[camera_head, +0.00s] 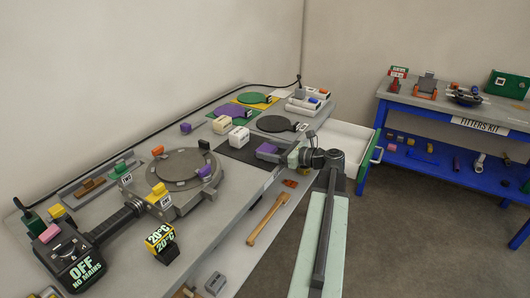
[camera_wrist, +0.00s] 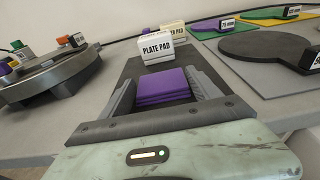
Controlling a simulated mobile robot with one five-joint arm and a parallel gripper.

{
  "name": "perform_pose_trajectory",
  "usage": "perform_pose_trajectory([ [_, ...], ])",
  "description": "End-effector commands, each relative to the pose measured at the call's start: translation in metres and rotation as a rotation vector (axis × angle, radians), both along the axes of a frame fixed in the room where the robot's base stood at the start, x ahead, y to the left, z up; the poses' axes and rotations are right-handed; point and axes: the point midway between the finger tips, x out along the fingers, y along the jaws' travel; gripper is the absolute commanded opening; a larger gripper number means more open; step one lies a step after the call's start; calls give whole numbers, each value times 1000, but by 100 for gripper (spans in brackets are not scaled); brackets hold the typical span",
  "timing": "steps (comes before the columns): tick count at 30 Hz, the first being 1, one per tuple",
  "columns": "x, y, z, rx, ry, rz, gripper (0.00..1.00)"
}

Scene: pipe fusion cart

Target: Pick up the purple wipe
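The purple wipe (camera_wrist: 164,86) is a small stacked purple block lying on a dark mat in the wrist view. In the head view the purple wipe (camera_head: 266,148) shows just left of my wrist. My gripper (camera_wrist: 163,92) is open, with one grey finger on each side of the wipe. Small gaps seem to show between fingers and wipe; I cannot tell whether either finger touches it. In the head view my gripper (camera_head: 282,154) reaches in from the right, low over the bench, its fingers small and partly unclear.
A white block marked PLATE PAD (camera_wrist: 157,48) stands just beyond the wipe. A black round plate (camera_wrist: 266,47) lies to the right, and a round grey heater plate (camera_wrist: 47,78) to the left. An open drawer (camera_head: 348,140) is beside my arm. A blue table (camera_head: 450,112) stands at right.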

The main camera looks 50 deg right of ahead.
Motion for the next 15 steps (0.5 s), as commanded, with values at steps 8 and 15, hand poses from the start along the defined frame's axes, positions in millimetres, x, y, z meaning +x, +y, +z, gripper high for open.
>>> perform_pose_trajectory([
  [8, 0, 0, 0, 0, 0, 1, 30],
  [15, 1, 1, 6, -1, 0, 2, 30],
])
